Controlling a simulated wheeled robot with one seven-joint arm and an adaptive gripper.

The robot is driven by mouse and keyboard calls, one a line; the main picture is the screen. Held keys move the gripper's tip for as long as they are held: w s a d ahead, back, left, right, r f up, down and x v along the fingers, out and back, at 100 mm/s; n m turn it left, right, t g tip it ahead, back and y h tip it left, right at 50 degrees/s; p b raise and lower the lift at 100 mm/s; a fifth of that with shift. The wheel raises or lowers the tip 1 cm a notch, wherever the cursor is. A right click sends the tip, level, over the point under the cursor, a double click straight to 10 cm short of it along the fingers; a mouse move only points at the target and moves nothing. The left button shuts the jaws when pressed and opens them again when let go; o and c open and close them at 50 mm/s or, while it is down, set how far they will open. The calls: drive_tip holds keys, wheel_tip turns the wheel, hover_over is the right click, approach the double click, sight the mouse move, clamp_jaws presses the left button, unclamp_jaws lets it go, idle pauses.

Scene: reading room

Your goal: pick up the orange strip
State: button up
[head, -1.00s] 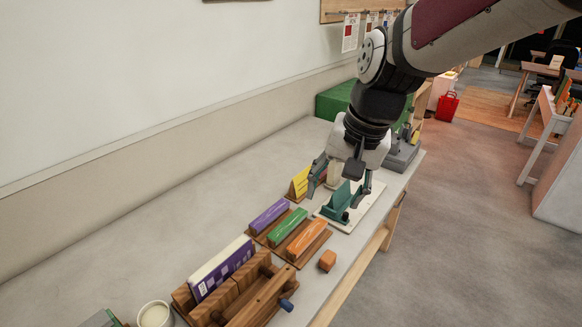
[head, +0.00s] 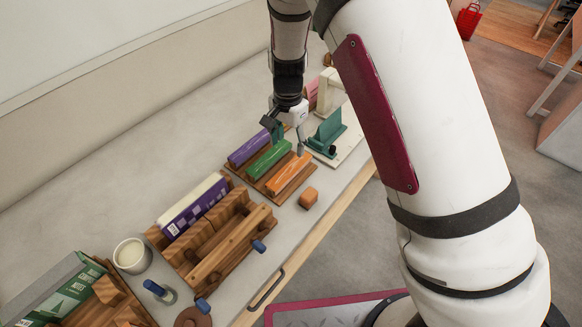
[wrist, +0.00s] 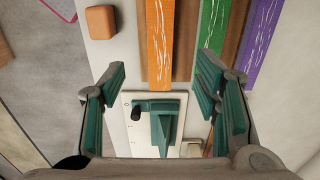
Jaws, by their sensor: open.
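The orange strip (head: 288,175) lies on a wooden rack beside a green strip (head: 268,158) and a purple strip (head: 248,147). In the wrist view the orange strip (wrist: 160,45) runs up the middle, with the green strip (wrist: 213,25) and purple strip (wrist: 258,40) to its right. My gripper (head: 288,142) is open and empty, above the far end of the rack. In the wrist view my gripper's fingers (wrist: 163,105) stand wide apart, with the near end of the orange strip between and ahead of them. The fingers do not visibly touch it.
An orange block (head: 308,198) sits by the table's front edge. A teal holder (head: 327,131) on a pale board stands just beyond the rack. A wooden press (head: 222,245), a purple book (head: 192,205) and a white cup (head: 132,255) stand nearer. The table's wall side is clear.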

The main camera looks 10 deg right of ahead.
sight(290, 170)
wheel_tip(290, 170, down, 11)
drive_tip(key=shift+w+d+f+p, duration=0.1)
drive_tip(key=shift+w+p, duration=0.05)
drive_tip(key=shift+p, duration=0.6)
drive_tip(key=c, duration=0.9)
